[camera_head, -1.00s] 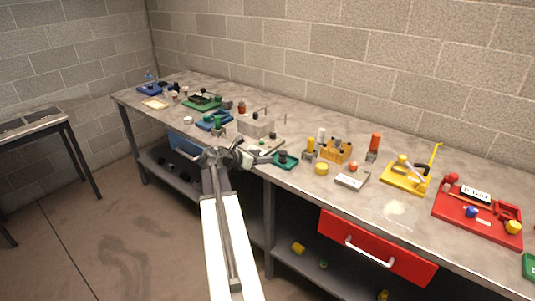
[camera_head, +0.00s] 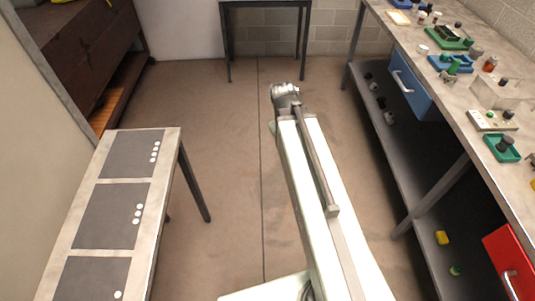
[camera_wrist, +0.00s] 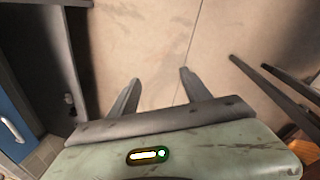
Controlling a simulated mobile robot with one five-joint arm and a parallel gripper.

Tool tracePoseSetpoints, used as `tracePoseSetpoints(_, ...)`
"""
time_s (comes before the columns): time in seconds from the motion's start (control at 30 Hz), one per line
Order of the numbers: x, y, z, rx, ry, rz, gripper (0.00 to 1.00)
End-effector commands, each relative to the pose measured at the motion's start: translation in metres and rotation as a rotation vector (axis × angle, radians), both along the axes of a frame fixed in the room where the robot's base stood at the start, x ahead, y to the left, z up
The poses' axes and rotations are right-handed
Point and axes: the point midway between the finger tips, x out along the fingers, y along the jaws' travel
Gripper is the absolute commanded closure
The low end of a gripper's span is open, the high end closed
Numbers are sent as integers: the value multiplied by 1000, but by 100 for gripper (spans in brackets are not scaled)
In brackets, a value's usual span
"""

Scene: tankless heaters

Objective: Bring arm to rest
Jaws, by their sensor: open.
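My arm stretches forward over the open floor in the head view, between the workbench and the low table. Its end, with my gripper (camera_head: 285,92), is apart from both pieces of furniture. In the wrist view my gripper (camera_wrist: 158,90) has two grey fingers spread apart, with only bare floor between and beyond them. It holds nothing. In the head view the fingers themselves are too small to make out clearly.
The workbench (camera_head: 462,118) on the right carries several small items, with a blue drawer (camera_head: 411,88), a red drawer (camera_head: 512,262) and a lower shelf. A low table (camera_head: 87,255) with dark panels stands at left. Another table (camera_head: 267,3) is at the back. The floor (camera_head: 232,150) between is clear.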

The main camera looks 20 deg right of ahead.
Motion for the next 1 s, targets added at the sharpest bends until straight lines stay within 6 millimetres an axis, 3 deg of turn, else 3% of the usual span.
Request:
tracePoseSetpoints(0.03, -7, 39, -2, 57, 5, -35, 44)
tracePoseSetpoints(0.1, -14, 77, -3, 118, 17, -86, 44)
tracePoseSetpoints(0.2, -20, 106, -4, 166, 31, -131, 44)
tracePoseSetpoints(0.5, -20, 111, -1, 175, 34, -143, 44)
tracePoseSetpoints(0.7, -20, 110, 35, 174, 33, -143, 44)
tracePoseSetpoints(1.0, -20, 110, 35, 174, 33, -143, 44)
